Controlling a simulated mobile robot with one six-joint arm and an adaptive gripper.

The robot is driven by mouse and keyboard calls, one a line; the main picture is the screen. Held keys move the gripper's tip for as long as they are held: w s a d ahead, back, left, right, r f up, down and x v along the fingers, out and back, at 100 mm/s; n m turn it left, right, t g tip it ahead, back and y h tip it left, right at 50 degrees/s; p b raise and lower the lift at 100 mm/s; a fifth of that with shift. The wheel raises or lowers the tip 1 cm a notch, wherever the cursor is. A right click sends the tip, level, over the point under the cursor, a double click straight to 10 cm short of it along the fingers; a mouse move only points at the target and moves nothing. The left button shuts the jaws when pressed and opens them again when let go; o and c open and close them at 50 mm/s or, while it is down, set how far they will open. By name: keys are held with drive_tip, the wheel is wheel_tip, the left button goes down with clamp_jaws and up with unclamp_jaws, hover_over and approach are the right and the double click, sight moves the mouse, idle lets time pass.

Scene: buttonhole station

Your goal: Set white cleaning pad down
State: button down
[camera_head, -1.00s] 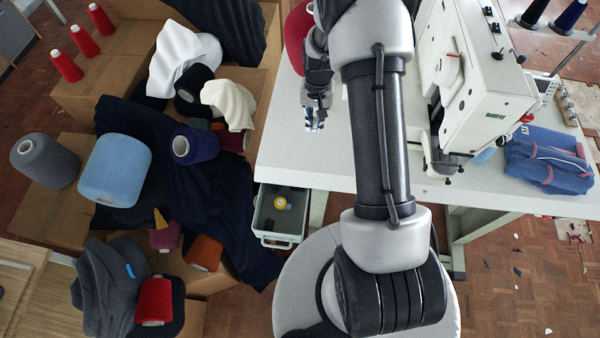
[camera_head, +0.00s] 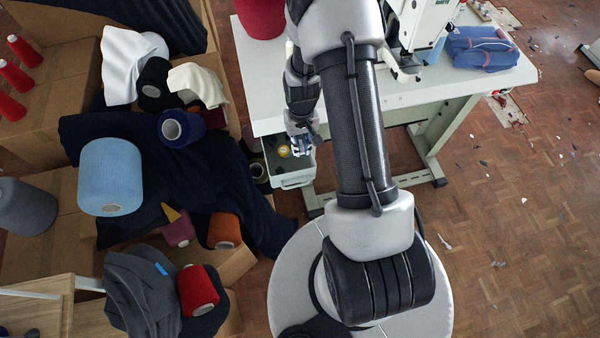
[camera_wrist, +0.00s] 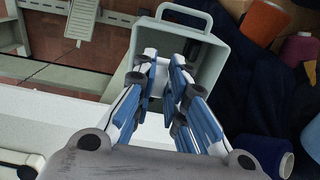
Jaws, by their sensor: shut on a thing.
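My gripper (camera_head: 301,148) is at the front left edge of the white table (camera_head: 400,96), over the pale grey-green bin (camera_head: 293,181) below the tabletop. In the wrist view, its blue and white fingers (camera_wrist: 165,72) point toward the open mouth of the bin (camera_wrist: 228,57). The fingers are closed in on the white cleaning pad, with a narrow gap between them.
A yellow round item (camera_head: 283,151) shows in the bin. Left of it are cardboard boxes with dark cloth (camera_head: 225,190) and yarn cones, including a light blue one (camera_head: 110,178). On the table are a red cone (camera_head: 262,16), a sewing machine (camera_head: 424,25) and folded denim (camera_head: 482,48).

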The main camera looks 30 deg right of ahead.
wheel_tip(320, 180, down, 15)
drive_tip(key=b, duration=0.4)
drive_tip(key=shift+f, duration=0.2)
drive_tip(key=c, duration=1.6)
unclamp_jaws()
drive_tip(key=shift+r, duration=0.1)
